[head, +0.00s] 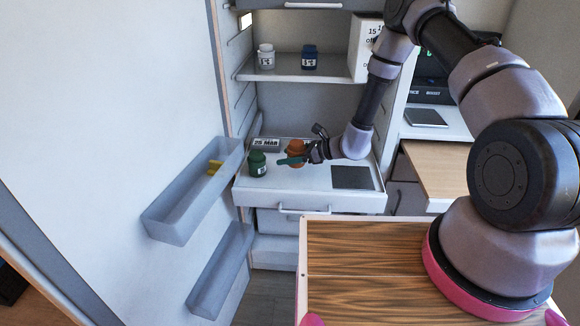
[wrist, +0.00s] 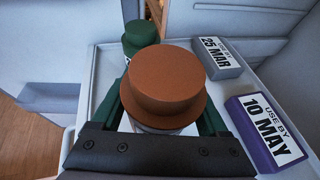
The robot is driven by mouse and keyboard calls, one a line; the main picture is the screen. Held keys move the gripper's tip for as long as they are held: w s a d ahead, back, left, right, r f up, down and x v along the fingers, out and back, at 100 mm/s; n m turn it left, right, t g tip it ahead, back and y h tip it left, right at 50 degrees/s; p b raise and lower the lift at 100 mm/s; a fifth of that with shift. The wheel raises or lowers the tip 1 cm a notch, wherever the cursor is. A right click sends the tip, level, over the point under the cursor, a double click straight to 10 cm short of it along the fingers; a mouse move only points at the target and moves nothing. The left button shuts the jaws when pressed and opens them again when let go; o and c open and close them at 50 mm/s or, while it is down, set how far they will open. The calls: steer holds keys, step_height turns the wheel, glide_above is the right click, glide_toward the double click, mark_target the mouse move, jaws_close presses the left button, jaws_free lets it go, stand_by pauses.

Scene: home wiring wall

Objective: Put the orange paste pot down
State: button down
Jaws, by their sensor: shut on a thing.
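The orange paste pot (head: 296,147) is between the fingers of my gripper (head: 300,157) above the white pull-out tray (head: 310,200). In the wrist view the pot's orange lid (wrist: 163,78) fills the middle, with a pale body below it. My gripper (wrist: 165,125) is shut on the pot, a dark green finger on each side. The pot looks upright. Whether its base touches the tray is hidden.
A green pot (head: 257,163) stands on the tray left of the orange pot. A grey "25 MAR" block (head: 266,144) is behind it. A purple "10 MAY" block (wrist: 264,132) is at right in the wrist view. A dark square (head: 352,177) marks the tray's right.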

mark_target(289, 173)
steer(key=shift+f, duration=2.25)
steer(key=shift+f, duration=0.1)
jaws_free()
